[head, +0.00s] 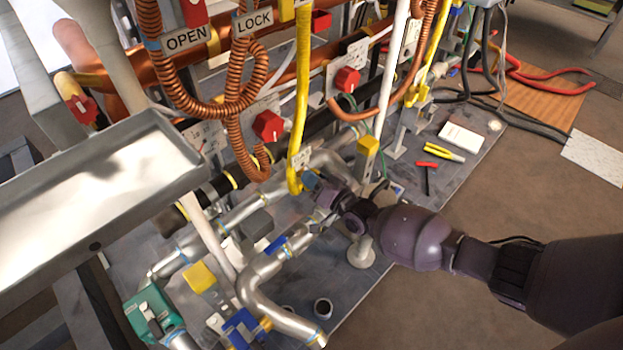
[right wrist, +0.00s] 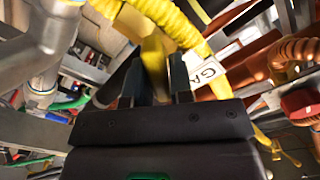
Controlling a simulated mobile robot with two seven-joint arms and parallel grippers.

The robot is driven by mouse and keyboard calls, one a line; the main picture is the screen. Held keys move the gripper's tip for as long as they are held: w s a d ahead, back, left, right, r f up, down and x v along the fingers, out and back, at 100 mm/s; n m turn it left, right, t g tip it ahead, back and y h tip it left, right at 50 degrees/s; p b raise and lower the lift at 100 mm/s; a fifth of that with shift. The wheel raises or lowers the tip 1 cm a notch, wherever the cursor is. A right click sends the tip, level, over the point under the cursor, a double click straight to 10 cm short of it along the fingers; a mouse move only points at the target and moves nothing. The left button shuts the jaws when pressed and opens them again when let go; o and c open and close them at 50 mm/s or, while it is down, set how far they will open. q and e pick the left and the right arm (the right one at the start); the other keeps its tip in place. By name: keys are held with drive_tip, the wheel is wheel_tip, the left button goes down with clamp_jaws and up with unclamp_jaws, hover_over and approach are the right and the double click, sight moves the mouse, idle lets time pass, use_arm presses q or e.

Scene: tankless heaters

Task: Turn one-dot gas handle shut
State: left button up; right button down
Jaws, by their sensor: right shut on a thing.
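My right gripper (head: 318,188) reaches in from the right, at the lower end of a yellow gas hose (head: 303,90). In the right wrist view its two dark fingers (right wrist: 155,85) are shut on a flat yellow handle (right wrist: 154,58). A white tag (right wrist: 207,72) reading "GA", partly cut off, hangs just right of the fingers. In the head view the held handle is mostly hidden by the gripper. No dot marks can be made out on it. Another yellow block-like handle (head: 367,157) stands upright right of the gripper. My left gripper is not in view.
Silver pipes (head: 262,268) run below and left of the gripper. Red knobs (head: 268,125) and copper coils (head: 240,80) crowd above. A grey metal tray (head: 100,190) fills the left.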

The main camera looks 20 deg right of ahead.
drive_tip(key=m, duration=0.4)
drive_tip(key=shift+f+m, duration=0.15)
drive_tip(key=shift+m, duration=0.15)
drive_tip(key=m, duration=0.5)
drive_tip(key=shift+d+f, duration=0.1)
drive_tip(key=shift+f, duration=0.05)
drive_tip(key=shift+m, duration=0.3)
drive_tip(key=c, duration=1.1)
unclamp_jaws()
